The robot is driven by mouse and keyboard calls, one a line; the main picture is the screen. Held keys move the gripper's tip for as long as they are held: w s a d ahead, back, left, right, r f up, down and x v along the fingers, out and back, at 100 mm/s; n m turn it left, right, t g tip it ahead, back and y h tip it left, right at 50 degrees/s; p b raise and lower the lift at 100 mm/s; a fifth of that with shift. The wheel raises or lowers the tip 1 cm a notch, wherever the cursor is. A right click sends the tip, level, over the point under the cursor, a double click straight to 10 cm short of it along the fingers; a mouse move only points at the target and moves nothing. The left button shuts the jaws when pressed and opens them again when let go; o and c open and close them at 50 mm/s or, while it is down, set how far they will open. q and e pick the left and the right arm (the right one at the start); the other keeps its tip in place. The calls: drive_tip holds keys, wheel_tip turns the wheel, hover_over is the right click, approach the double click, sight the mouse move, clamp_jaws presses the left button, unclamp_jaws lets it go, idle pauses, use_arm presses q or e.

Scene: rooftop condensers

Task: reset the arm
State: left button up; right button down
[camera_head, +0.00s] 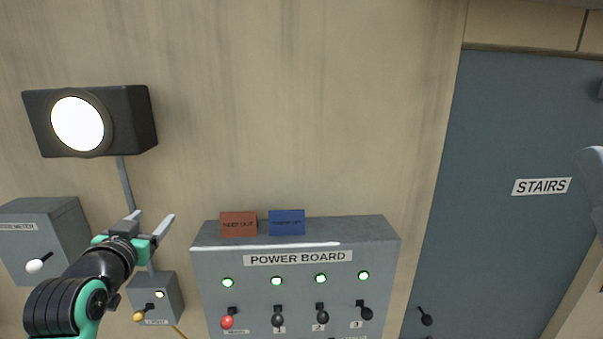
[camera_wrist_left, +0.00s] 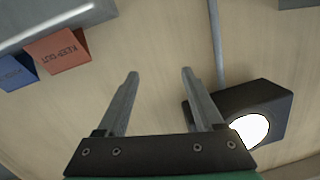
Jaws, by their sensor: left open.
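My left gripper (camera_head: 155,216) is raised in front of the wall, below the lit lamp and left of the power board. Its two grey fingers are spread apart. In the left wrist view the left gripper (camera_wrist_left: 160,73) has only bare wall between its fingers and holds nothing. My left arm (camera_head: 85,285) comes in from the lower left and covers part of the wall between two grey boxes. My right gripper cannot be made out in either view.
The power board (camera_head: 225,265) has several levers and green lights, with a red sign (camera_head: 238,224) and blue sign (camera_head: 287,222) on top. A black lamp (camera_head: 125,120) shines above. A meter box (camera_head: 60,220) and small switch box (camera_head: 170,290) flank my arm. A STAIRS door (camera_head: 500,130) stands right.

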use_arm(q)
drive_tip(key=s+d+r+t+h, duration=0.2)
drive_tip(key=s+d+r+t, duration=0.6)
drive_tip(key=s+r, duration=0.65)
drive_tip(key=s+d+r+t+h, duration=0.1)
drive_tip(key=s+d+r, duration=0.1)
drive_tip(key=s, duration=0.5)
drive_tip(key=s+d+r+t+h, duration=0.1)
drive_tip(key=s+d+r+h, duration=0.1)
drive_tip(key=s, duration=0.5)
drive_tip(key=shift+s+d+r+t, duration=0.15)
drive_tip(key=shift+d+r+t, duration=0.3)
drive_tip(key=shift+r, duration=0.4)
